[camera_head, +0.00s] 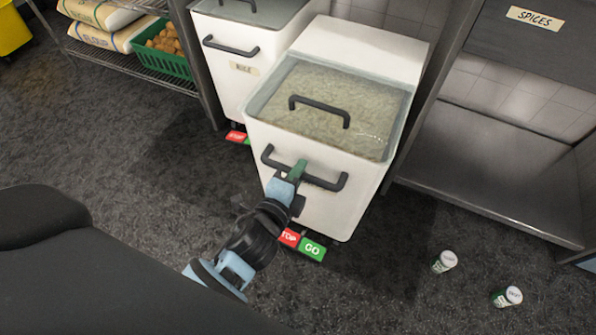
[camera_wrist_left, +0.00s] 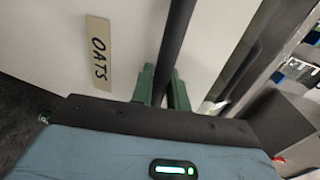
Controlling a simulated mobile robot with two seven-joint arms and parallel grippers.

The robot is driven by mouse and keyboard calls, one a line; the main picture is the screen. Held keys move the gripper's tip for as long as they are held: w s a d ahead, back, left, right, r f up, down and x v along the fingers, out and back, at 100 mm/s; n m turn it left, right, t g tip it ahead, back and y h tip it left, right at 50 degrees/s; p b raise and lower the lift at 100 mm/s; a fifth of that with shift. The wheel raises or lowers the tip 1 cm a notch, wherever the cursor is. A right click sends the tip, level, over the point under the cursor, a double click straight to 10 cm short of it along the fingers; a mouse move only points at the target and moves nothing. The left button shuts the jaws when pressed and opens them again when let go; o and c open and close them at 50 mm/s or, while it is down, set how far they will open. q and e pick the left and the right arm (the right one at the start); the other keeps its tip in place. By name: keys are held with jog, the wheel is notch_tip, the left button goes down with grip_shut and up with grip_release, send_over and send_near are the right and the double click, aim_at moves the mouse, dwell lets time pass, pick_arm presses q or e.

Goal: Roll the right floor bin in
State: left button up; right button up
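The right floor bin (camera_head: 326,187) is white with a clear lid over pale grain. It stands between the left bin and the shelf at right, jutting out farther than the left bin. My left gripper (camera_head: 298,170) is at the dark handle (camera_head: 327,184) on its front. In the left wrist view, the green fingers (camera_wrist_left: 161,88) lie on both sides of the dark handle bar (camera_wrist_left: 178,35), with little or no gap. An OATS label (camera_wrist_left: 96,54) shows on the bin front there. My right gripper is not in view.
Red STOP (camera_head: 289,238) and green GO (camera_head: 312,249) pedals sit at the bin's foot. The left bin (camera_head: 235,62) stands close beside it. A metal shelf (camera_head: 490,160) is at right. Two small jars (camera_head: 444,261) (camera_head: 507,297) are on the floor at lower right.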

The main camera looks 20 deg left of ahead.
pick_arm(q)
jog(key=shift+c, duration=1.1)
grip_shut()
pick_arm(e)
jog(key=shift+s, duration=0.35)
